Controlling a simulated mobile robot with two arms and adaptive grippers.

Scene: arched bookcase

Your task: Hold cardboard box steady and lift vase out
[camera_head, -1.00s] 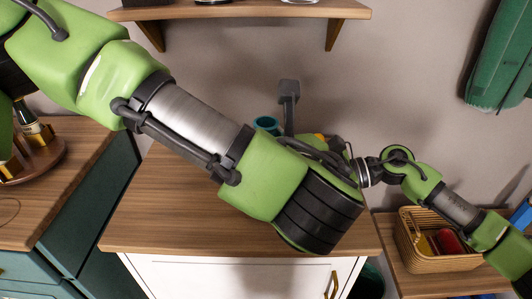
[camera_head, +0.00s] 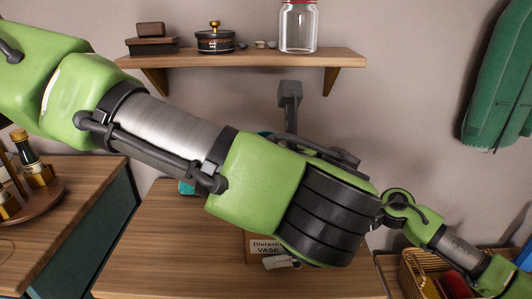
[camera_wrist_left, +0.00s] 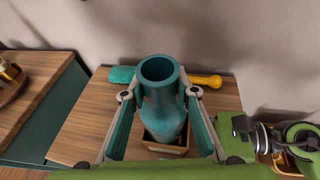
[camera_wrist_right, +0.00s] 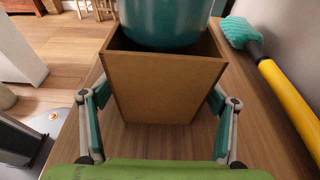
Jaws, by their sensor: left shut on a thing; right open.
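The teal vase (camera_wrist_left: 163,110) stands upright between the fingers of my left gripper (camera_wrist_left: 160,93), which is shut on its neck. In the right wrist view the vase's rounded lower body (camera_wrist_right: 165,25) is at the open top of the cardboard box (camera_wrist_right: 165,88); I cannot tell how far inside its base is. My right gripper (camera_wrist_right: 158,93) is open, with one finger on each side of the box. My left arm hides most of the vase in the head view.
A teal-headed duster with a yellow handle (camera_wrist_right: 285,100) lies beside the box. A wall shelf (camera_head: 250,57) with a jar and pots hangs above. A wicker basket (camera_head: 416,275) stands at right, a bottle tray (camera_head: 45,200) at left.

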